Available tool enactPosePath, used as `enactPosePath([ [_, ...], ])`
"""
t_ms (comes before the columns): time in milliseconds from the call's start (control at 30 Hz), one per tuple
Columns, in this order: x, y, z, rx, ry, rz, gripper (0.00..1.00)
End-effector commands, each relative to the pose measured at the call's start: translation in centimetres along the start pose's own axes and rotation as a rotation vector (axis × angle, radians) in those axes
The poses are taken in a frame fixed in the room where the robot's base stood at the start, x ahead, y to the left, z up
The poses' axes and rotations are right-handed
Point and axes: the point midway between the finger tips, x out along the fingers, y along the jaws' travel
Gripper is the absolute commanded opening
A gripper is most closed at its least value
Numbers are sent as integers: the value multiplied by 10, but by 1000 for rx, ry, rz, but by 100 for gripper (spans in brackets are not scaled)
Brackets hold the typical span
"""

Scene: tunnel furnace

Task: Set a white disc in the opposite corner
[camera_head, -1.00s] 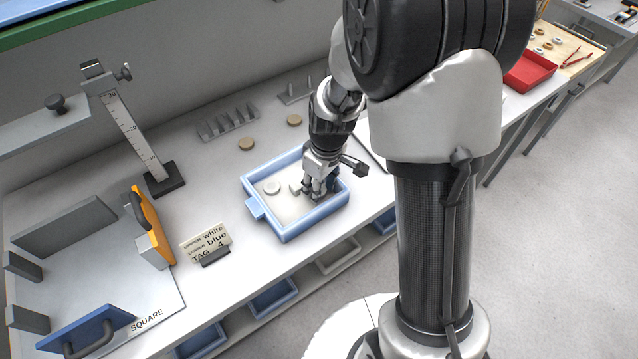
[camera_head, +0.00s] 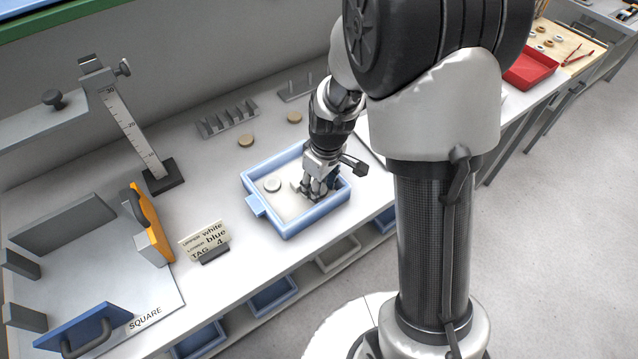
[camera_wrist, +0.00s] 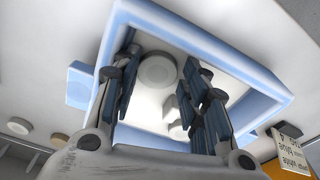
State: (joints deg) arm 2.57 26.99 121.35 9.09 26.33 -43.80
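My gripper (camera_head: 316,190) reaches down into a blue-rimmed tray (camera_head: 287,232) with a pale floor. A white disc (camera_head: 272,185) lies in the tray's left part, apart from the fingers. In the wrist view my gripper (camera_wrist: 160,62) has its fingers spread wide, with a white disc (camera_wrist: 157,70) visible between them on the tray floor. Smaller white pieces (camera_wrist: 170,108) show near the right-hand fingers, partly hidden. Nothing is clearly held. The fingers hide part of the tray floor in the head view.
A tag card (camera_head: 205,241) reads upper white, lower blue, tag 4. Two tan discs (camera_head: 246,141) and a slotted rack (camera_head: 228,118) stand behind the tray.

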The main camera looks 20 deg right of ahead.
Motion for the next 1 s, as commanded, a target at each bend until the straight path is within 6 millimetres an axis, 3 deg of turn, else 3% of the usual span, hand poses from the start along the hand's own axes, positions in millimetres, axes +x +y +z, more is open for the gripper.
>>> enactPosePath([
  [200, 0, 1, 0, 0, 1, 1, 58],
  [567, -4, 1, -1, 0, 3, 3, 58],
  [667, -16, 1, -1, 0, 5, 3, 58],
  [1000, -86, 1, -1, 1, 5, 4, 58],
])
